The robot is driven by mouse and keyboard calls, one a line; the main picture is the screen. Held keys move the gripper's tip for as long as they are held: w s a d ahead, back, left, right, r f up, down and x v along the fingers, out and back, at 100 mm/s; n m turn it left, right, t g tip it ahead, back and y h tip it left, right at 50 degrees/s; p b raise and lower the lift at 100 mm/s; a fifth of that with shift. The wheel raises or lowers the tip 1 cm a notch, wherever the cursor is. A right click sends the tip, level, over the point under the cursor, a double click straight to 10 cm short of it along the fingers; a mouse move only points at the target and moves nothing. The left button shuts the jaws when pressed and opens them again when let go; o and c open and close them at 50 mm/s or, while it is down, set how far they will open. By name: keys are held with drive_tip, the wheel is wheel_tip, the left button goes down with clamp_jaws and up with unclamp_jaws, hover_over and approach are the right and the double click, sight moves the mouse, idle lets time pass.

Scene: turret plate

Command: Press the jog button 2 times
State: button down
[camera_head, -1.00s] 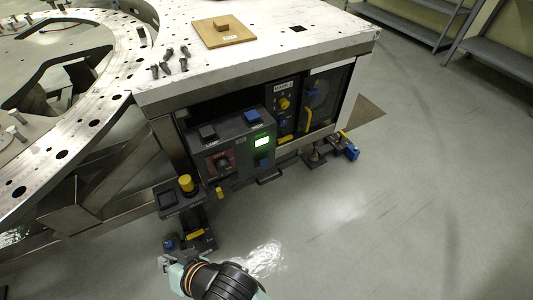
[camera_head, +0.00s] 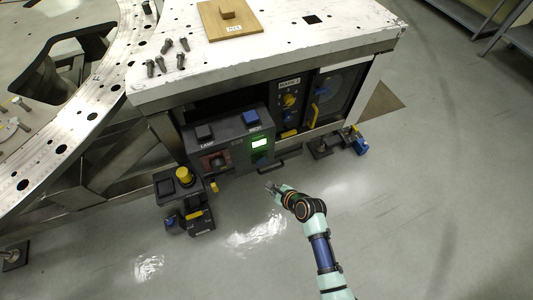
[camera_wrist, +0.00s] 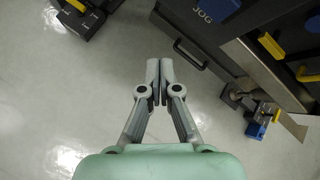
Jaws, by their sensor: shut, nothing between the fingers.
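A dark button (camera_head: 204,132) labelled LAMP sits left of the jog button. The box front has a lit green display (camera_head: 259,142). A yellow button (camera_head: 184,175) stands on a pedestal at left. A handle (camera_wrist: 190,52) sticks out near the fingers.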

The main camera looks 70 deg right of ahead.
sight(261, 161)
drive_tip(key=shift+s+d+f+m, duration=0.35)
drive_tip(key=shift+s+m, duration=0.15)
drive_tip(key=shift+m, duration=0.1)
drive_tip(key=shift+a, duration=0.1)
drive_tip(key=shift+w, duration=0.1)
drive_tip(key=w+d+b, duration=0.5)
drive_tip(key=w+d, duration=0.1)
drive_tip(key=shift+d, duration=0.25)
idle(1.1)
drive_tip(key=shift+w+d, duration=0.25)
drive_tip(key=shift+d, duration=0.1)
